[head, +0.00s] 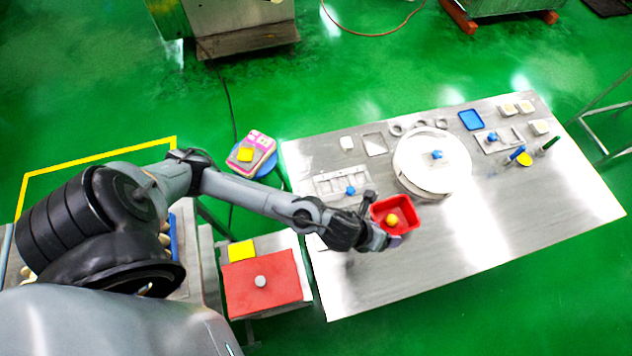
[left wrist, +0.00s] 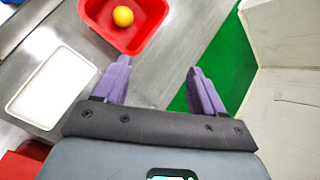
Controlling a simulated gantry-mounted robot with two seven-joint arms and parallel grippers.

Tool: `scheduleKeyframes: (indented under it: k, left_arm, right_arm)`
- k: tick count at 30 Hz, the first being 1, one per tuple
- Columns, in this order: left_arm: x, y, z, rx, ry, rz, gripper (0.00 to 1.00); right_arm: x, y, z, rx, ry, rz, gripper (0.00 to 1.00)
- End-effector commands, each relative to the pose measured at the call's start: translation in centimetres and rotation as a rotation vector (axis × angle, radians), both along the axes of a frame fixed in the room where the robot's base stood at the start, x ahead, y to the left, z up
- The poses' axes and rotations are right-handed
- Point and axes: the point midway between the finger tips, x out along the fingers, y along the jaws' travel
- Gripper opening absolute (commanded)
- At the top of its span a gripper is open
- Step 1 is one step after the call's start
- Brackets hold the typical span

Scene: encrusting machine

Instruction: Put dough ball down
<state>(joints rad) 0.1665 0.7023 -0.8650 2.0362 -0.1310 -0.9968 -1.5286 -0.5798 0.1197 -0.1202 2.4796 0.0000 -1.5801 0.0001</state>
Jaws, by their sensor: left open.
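The dough ball, a yellow ball (head: 392,220), lies inside a red tray (head: 408,206) on the steel table. In the left wrist view the ball (left wrist: 123,16) and the red tray (left wrist: 154,18) are at the top. My left gripper (left wrist: 157,70) is open, with nothing between its purple fingers. It is apart from the ball, near the tray's edge. In the head view my left gripper (head: 385,240) is beside the tray's lower left, and its fingers are partly hidden. My right gripper is in neither view.
A round white platform (head: 432,175) stands behind the red tray on the steel table (head: 470,245). A white tray (left wrist: 52,88) lies left of my fingers in the wrist view. A red board (head: 275,275) is on a side stand. The table's front right is clear.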

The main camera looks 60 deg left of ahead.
Motion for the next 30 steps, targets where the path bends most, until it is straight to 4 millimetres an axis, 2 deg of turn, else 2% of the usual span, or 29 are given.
scheduleKeyframes:
  k: [1, 2, 5, 8, 12, 16, 18, 22, 30]
  left_arm:
    - [-1.3, -1.4, 0.9, -0.139, 0.055, 0.148, 0.7]
    - [-1.8, -1.7, 1.5, -0.222, 0.089, 0.252, 0.7]
    - [-3.7, -1.5, 3.3, -0.491, 0.21, 0.631, 0.7]
    - [-5.9, 0.3, 4.4, -0.727, 0.323, 1.033, 0.7]
    - [-9.5, 4.1, 4.7, -0.964, 0.426, 1.561, 0.7]
    - [-12.8, 7.2, 4.5, -1.09, 0.455, 1.942, 0.7]
    - [-14.1, 8.3, 4.5, -1.13, 0.455, 2.084, 0.7]
    - [-15.6, 9.5, 4.4, -1.166, 0.445, 2.234, 0.7]
    - [-15.8, 9.8, 4.4, -1.175, 0.44, 2.266, 0.7]
  right_arm:
    - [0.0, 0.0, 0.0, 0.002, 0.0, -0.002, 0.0]
    - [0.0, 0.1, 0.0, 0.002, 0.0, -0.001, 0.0]
    - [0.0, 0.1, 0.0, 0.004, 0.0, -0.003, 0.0]
    - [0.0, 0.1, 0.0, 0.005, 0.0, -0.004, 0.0]
    - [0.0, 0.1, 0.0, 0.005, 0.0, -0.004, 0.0]
    - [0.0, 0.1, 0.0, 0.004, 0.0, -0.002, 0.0]
    - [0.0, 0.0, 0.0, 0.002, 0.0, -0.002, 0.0]
    - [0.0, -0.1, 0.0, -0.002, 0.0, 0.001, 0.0]
    - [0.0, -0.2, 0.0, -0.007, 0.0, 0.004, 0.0]
